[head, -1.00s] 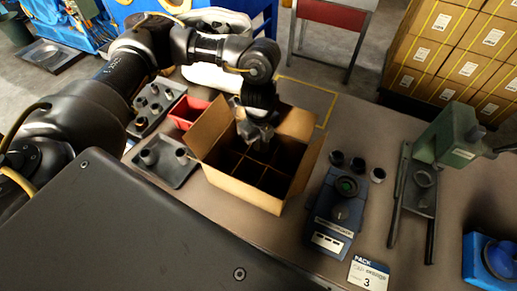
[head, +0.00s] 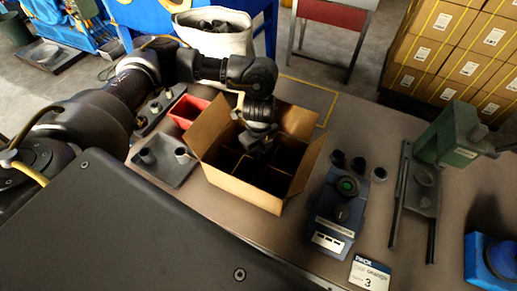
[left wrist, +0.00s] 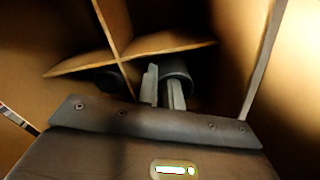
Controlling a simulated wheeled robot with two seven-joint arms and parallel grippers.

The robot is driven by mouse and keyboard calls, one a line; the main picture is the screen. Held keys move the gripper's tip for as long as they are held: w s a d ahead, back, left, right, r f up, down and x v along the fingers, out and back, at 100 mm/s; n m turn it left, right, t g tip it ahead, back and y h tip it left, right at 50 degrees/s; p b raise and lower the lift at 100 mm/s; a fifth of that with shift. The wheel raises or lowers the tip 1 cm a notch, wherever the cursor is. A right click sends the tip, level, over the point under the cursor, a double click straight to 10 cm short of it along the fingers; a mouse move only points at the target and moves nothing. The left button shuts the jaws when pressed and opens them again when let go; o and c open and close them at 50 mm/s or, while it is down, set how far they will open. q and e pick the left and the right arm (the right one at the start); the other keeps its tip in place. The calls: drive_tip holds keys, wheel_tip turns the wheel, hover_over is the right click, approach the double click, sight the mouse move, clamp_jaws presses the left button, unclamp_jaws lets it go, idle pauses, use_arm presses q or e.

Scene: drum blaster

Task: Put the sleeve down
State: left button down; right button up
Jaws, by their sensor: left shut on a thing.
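The sleeve (left wrist: 178,78) is a dark, hollow cylinder in the left wrist view, between the fingers of my left gripper (left wrist: 163,88). The gripper is shut on it, down inside one compartment of the open cardboard box (head: 235,186). In the head view my left gripper (head: 256,146) reaches into the box from above, and the sleeve is hidden there. Thin cardboard dividers (left wrist: 112,32) split the box. Whether the sleeve touches the box floor cannot be told. My right gripper is not in view.
Another dark round piece (left wrist: 107,80) shows beyond a divider. A grey tray with pegs (head: 172,170) and a red bin (head: 187,110) stand left of the box.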

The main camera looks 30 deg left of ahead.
use_arm(q)
drive_tip(key=c, duration=1.6)
unclamp_jaws()
drive_tip(key=shift+o, duration=0.2)
wheel_tip(320, 180, up, 13)
drive_tip(key=shift+r, duration=0.15)
